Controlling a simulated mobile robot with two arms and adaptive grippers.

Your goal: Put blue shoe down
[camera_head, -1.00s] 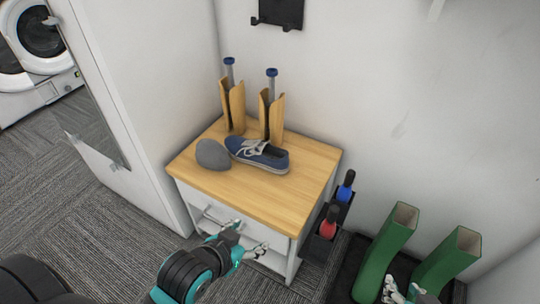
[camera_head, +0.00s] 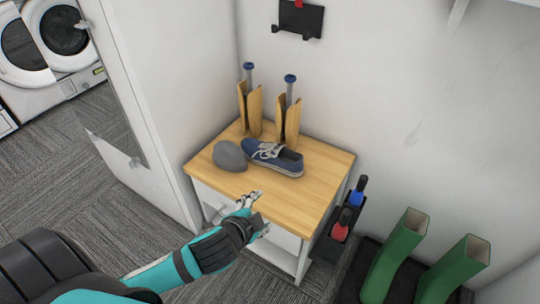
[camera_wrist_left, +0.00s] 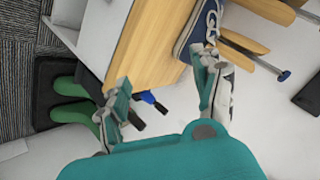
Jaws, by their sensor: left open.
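The blue shoe (camera_head: 272,158), with pale laces and sole, rests upright on the wooden top (camera_head: 305,209) of a small white cabinet. Part of it also shows at the top of the left wrist view (camera_wrist_left: 198,32). My left gripper (camera_head: 260,212) is open and empty at the front edge of the cabinet top, in front of the shoe and apart from it. In the left wrist view, its spread fingers (camera_wrist_left: 163,78) have nothing between them. My right gripper is out of view.
A grey rounded object (camera_head: 230,155) sits left of the shoe. Two wooden holders (camera_head: 288,122) stand behind it. A black side rack holds a blue bottle (camera_head: 357,192) and a red one (camera_head: 341,226). Green boots (camera_head: 394,258) stand at the right. The cabinet top's front right is clear.

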